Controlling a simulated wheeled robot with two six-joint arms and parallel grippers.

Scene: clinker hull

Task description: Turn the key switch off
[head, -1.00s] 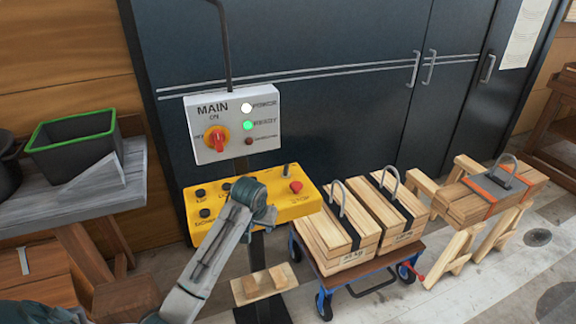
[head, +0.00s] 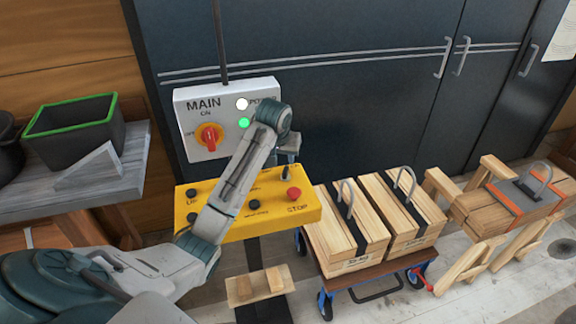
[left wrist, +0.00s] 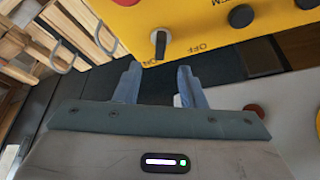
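The key switch (left wrist: 160,42) is a small dark-grey lever on a round base on the yellow control box (left wrist: 205,25), with a printed OFF beside it in the left wrist view. In the head view the yellow box (head: 215,228) stands on a post, and the key switch is at its upper right, partly hidden by my gripper. My left gripper (head: 286,160) is over the back right part of the box. In the left wrist view its fingers (left wrist: 157,82) are apart with nothing between them, a short way from the switch. My right gripper is not in view.
The white MAIN panel (head: 185,105) with a red rotary knob (head: 208,137) stands behind the box, close to my left wrist. A red STOP button (head: 293,194) is on the box. A trolley (head: 372,278) with wooden crates (head: 345,240) stands to the right.

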